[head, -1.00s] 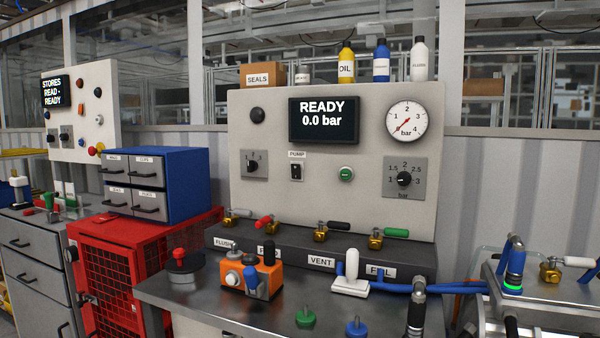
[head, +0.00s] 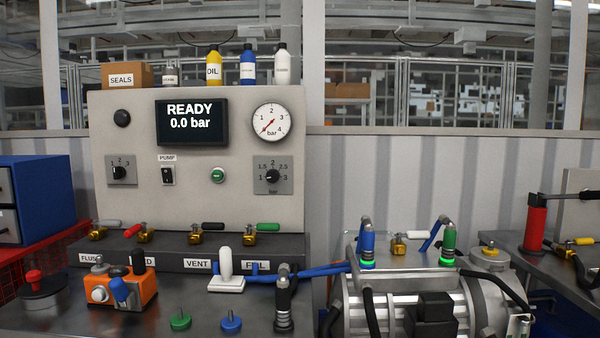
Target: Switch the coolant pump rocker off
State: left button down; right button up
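The pump rocker (head: 168,176) is a small black switch in a pale frame on the light grey panel (head: 230,118), under a label reading PUMP. It is too small to tell which side is pressed in. The panel's display (head: 192,122) reads READY 0.0 bar. A round green button (head: 217,175) sits to the right of the rocker. Neither of my grippers shows in the head view.
Valves with coloured levers (head: 195,234) line the ledge below the panel. An orange box with knobs (head: 122,287), a white-handled lever (head: 226,268) and a dark upright fitting (head: 284,298) stand on the bench in front. A motor-like machine (head: 395,300) is at right.

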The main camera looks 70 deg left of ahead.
aim_at(167, 175)
jog(key=z, duration=0.6)
jog(key=k, duration=1.75)
jog(key=u, duration=1.95)
